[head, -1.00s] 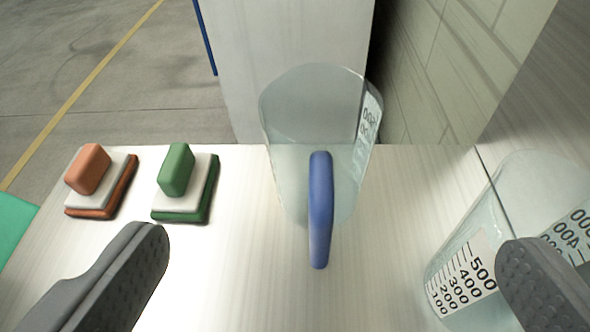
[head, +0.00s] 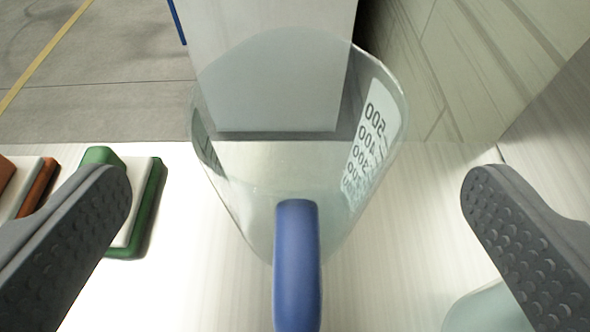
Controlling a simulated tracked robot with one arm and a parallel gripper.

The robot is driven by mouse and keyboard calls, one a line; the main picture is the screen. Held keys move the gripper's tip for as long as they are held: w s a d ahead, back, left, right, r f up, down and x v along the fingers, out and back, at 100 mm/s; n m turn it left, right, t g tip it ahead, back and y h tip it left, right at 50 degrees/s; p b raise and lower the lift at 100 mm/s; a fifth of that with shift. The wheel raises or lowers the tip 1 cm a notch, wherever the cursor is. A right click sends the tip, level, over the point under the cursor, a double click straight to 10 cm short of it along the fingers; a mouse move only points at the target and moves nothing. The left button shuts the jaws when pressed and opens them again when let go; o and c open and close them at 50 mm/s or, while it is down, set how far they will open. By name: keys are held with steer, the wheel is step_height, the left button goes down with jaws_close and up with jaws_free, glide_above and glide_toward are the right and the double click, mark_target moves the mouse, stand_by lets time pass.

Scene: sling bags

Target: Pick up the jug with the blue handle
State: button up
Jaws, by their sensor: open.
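The clear jug (head: 240,190) stands upright on the pale table, in the middle of the head view. Its blue handle (head: 297,265) faces me, and a white measuring scale shows on its right side. My gripper (head: 290,190) is open, with one grey finger on the left of the picture and one on the right. The jug and handle appear between the two fingers, with a wide gap on each side. I see no contact. The lower end of the handle is cut off by the bottom edge.
A green-and-white block (head: 150,200) lies at left, partly behind the left finger. An orange-and-white block (head: 35,185) is at the left edge. Another clear vessel (head: 485,310) is at lower right, mostly hidden by the right finger. A white panel (head: 265,60) stands behind the jug.

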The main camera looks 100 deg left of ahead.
steer(key=x, duration=0.4)
steer(key=shift+a+f, duration=0.1)
steer(key=shift+a, duration=0.05)
steer(key=c, duration=1.3)
